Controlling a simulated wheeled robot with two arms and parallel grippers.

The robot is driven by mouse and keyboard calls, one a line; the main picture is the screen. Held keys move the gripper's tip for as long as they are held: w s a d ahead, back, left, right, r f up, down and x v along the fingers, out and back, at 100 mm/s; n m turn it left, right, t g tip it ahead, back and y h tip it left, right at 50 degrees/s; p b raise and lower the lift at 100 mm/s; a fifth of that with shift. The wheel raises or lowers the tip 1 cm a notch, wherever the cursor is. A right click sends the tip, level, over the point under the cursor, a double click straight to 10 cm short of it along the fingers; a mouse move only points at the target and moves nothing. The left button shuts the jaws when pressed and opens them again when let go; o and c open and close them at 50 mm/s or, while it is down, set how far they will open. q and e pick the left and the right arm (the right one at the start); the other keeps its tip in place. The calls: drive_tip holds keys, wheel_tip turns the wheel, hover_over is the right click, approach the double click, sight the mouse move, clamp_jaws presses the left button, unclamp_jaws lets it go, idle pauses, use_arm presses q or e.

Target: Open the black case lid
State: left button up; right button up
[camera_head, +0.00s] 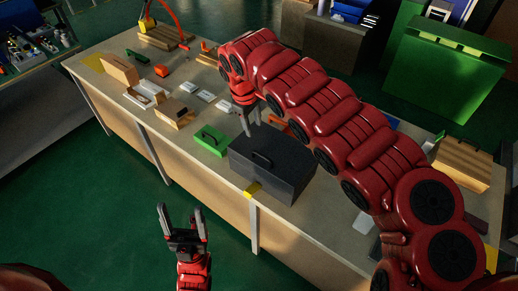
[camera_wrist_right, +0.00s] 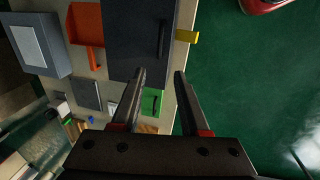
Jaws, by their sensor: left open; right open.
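The black case (camera_head: 290,158) stands on the bench near its front edge, its lid shut, with a dark handle (camera_head: 262,159) on it. In the right wrist view the case (camera_wrist_right: 128,35) is at the top, and its handle lies ahead of the fingers. My right gripper (camera_head: 247,128) is open and empty, pointing down at the left back side of the case; it also shows in the right wrist view (camera_wrist_right: 160,74). I cannot tell whether it touches the case. My left gripper (camera_head: 181,210) is open and empty, in front of the bench over the green floor.
A green box (camera_head: 211,141) with a dark handle sits just left of the case. A yellow piece (camera_head: 252,188) is at the case's front. An orange-red bin (camera_wrist_right: 87,24) stands beside the case. My right arm hides part of the bench behind it.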

sight(260, 154)
drive_tip(key=f+p, duration=0.1)
drive_tip(key=f, duration=0.3)
drive_tip(key=w+f, duration=0.1)
drive_tip(key=f, duration=0.4)
drive_tip(key=w+d+f+p, duration=0.1)
drive_tip(key=f, duration=0.4)
drive_tip(key=shift+w+d+p, duration=0.1)
drive_tip(key=shift+p, duration=0.2)
drive_tip(key=shift+w+d+f, duration=0.15)
drive_tip(key=shift+d+f, duration=0.1)
drive_tip(key=shift+f, duration=0.25)
clamp_jaws()
idle(0.6)
